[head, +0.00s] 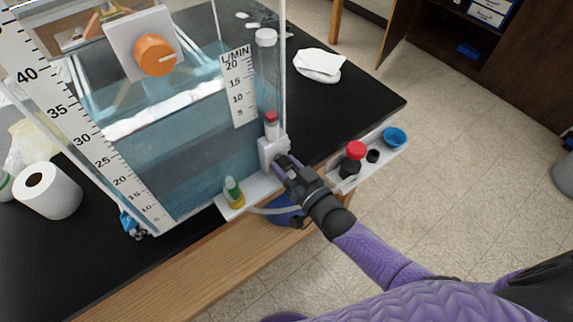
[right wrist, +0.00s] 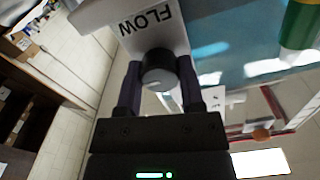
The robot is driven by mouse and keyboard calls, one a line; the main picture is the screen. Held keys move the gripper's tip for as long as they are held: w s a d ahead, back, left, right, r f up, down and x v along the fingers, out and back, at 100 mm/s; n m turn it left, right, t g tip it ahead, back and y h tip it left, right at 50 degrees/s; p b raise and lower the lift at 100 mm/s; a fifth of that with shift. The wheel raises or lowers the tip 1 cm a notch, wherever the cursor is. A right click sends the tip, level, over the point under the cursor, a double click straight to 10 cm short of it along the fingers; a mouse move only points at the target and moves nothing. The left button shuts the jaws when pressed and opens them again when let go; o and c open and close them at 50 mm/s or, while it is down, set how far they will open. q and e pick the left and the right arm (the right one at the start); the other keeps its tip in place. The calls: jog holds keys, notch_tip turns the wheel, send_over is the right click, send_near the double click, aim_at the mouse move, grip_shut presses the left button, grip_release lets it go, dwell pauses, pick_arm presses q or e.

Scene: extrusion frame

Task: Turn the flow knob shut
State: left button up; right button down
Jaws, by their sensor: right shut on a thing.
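The flow knob (right wrist: 158,73) is a dark grey round knob below the FLOW label (right wrist: 146,20) on a white block. In the right wrist view, my right gripper (right wrist: 160,88) has its two fingers on either side of the knob, shut on it. In the head view, my right gripper (head: 284,165) reaches the white flow block (head: 267,153) at the foot of the clear flow tube (head: 268,80). The fingers hide most of the knob there. A L/MIN scale (head: 239,88) stands beside the tube. My left gripper is not in view.
A water tank (head: 180,140) with an orange knob (head: 155,55) stands on the black bench (head: 365,105). A green-and-yellow fitting (head: 234,192) is left of my gripper. A white shelf (head: 345,182) with red, black and blue parts is close on the right.

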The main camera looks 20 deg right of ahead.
jog(key=shift+f, duration=0.15)
jog(key=shift+c, duration=2.3)
grip_release()
jog(key=shift+o, duration=1.2)
jog(key=p+v, duration=0.1)
jog(key=v, duration=0.9)
